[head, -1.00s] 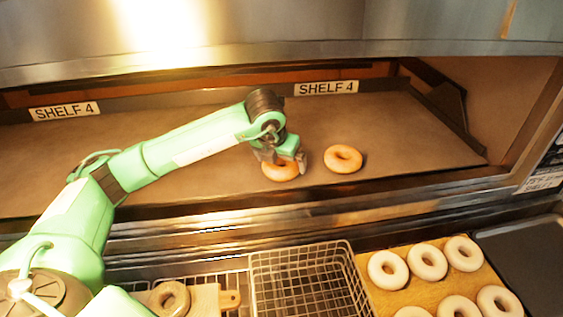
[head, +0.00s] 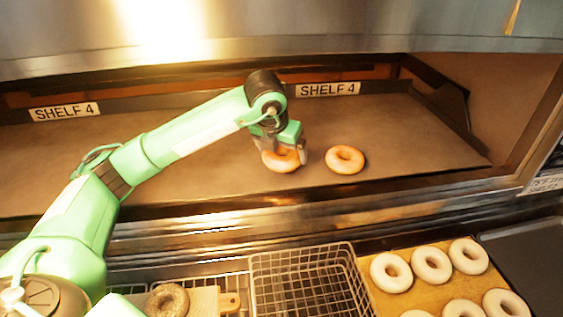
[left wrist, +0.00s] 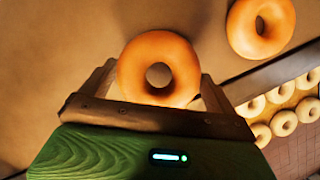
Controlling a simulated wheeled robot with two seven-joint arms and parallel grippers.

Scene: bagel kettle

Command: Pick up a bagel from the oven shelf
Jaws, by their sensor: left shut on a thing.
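My left gripper (head: 283,150) is shut on a golden-brown bagel (head: 280,161) at the oven shelf (head: 215,173). In the left wrist view, the held bagel (left wrist: 140,62) sits between the two fingers of the gripper (left wrist: 158,85), one on each side. The frames do not clearly show how far it is above the shelf, if at all. A second golden-brown bagel (head: 345,159) lies on the shelf just to the right; it also shows in the left wrist view (left wrist: 261,24). My right gripper is not in view.
Below the oven front edge stand an empty wire basket (head: 305,285) and a wooden board (head: 408,300) with several pale bagels. A seeded bagel (head: 166,300) lies on a small board at the lower left. A dark tray (head: 530,255) is at the right. The left part of the shelf is clear.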

